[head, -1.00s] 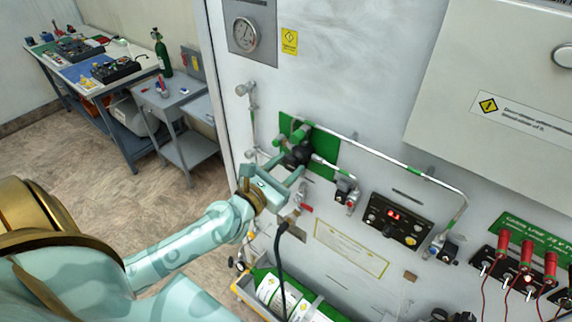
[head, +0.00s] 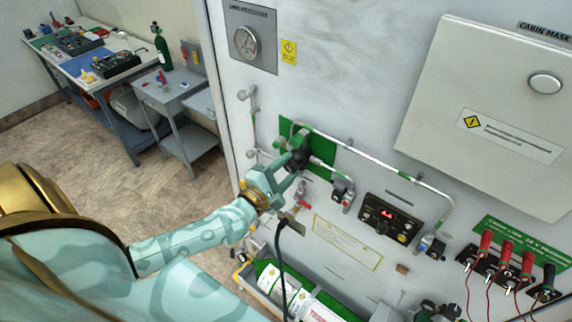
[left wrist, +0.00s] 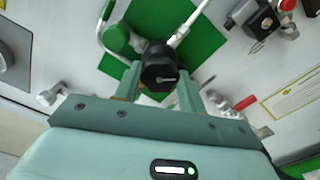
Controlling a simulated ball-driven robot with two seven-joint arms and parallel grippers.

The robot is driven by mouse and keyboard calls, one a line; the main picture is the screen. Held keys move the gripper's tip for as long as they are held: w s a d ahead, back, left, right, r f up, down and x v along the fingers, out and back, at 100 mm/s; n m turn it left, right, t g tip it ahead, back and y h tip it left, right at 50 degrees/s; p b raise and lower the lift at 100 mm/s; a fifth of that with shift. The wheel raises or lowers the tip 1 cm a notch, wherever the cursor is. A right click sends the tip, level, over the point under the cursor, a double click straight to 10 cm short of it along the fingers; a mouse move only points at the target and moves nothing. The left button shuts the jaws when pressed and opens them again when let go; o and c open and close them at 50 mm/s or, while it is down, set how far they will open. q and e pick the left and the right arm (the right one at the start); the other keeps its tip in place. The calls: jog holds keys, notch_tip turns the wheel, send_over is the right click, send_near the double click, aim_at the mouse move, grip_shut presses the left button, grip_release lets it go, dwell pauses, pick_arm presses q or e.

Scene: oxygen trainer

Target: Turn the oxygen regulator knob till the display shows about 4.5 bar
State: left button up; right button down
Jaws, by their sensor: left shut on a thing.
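The black regulator knob (left wrist: 160,68) sits in front of a green plate (head: 322,160) on the white panel; a light pointer mark on its face shows in the left wrist view. My left gripper (head: 290,172) is shut on the knob, with one finger on each side of it; the fingers also show in the left wrist view (left wrist: 158,85). The display (head: 386,214) glows red on a black box right of the knob; its digits are too small to read. My right gripper is not in view.
Pipes (head: 375,160) run from the regulator across the panel. Red and black plugs (head: 505,252) are at the right.

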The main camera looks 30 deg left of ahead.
pick_arm(q)
jog(key=m, duration=0.2)
jog(key=shift+m, duration=0.4)
jog(key=shift+f+m, duration=0.1)
jog(key=shift+m, duration=1.7)
jog(key=o, duration=1)
jog(key=shift+c, duration=0.2)
jog(key=s+a+b, duration=0.1)
jog(key=s+b, duration=0.3)
jog(key=s, duration=1.2)
jog(key=shift+s, duration=0.15)
jog(key=shift+a, duration=0.1)
